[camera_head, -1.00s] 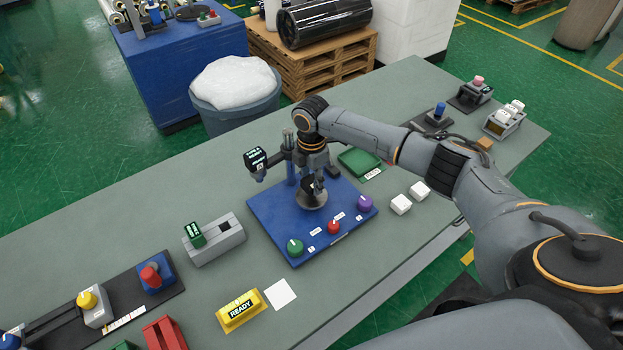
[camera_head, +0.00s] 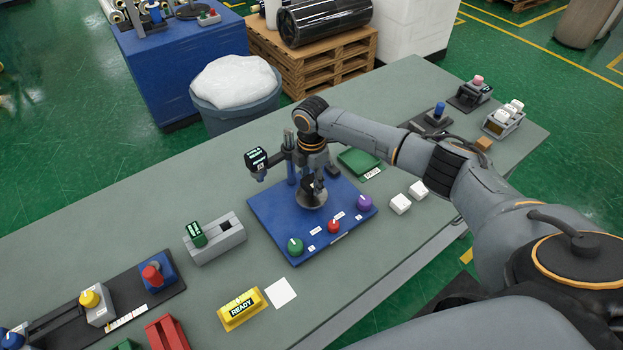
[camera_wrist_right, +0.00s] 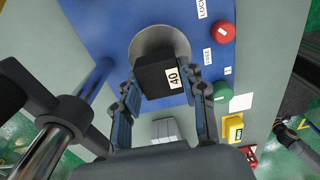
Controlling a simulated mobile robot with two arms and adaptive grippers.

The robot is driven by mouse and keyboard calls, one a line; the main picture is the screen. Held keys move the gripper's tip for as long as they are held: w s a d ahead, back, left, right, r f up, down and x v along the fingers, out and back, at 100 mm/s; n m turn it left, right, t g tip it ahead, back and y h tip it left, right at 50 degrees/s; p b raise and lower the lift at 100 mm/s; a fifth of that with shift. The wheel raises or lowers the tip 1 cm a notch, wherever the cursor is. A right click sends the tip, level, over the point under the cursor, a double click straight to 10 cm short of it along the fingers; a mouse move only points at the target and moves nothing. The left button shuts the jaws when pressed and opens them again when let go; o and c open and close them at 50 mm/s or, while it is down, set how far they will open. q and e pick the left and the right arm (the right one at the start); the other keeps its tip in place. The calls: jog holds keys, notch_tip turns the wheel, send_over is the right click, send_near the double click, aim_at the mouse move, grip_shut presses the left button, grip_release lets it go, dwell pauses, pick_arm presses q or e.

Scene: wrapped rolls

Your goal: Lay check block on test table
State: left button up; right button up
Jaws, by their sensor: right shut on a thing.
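The check block (camera_wrist_right: 155,76), black with a white label reading "40", sits between the fingers of my right gripper (camera_wrist_right: 163,86) in the right wrist view. My right gripper is shut on it. The test table is a round grey metal plate (camera_wrist_right: 158,38) on a blue base (camera_head: 271,228). In the head view my right gripper (camera_head: 315,184) points down over the plate (camera_head: 310,203), and the block shows only as a dark patch. The block overlaps the plate in the wrist view; I cannot tell whether it touches it. My left gripper is out of view.
The blue base carries green (camera_head: 295,246), red (camera_head: 333,226) and purple (camera_head: 365,203) knobs and an upright post. Two white blocks (camera_head: 400,204) lie right of it, a green tray (camera_head: 359,160) behind. A grey slotted holder (camera_head: 216,240) and yellow READY block (camera_head: 242,308) stand left.

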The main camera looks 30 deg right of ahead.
jog(key=shift+f, duration=0.1)
jog(key=shift+f+b, duration=0.85)
jog(key=shift+f, duration=0.5)
jog(key=o, duration=1.2)
jog(key=shift+o, duration=0.2)
notch_tip(320, 180, up, 12)
jog(key=shift+r, duration=0.1)
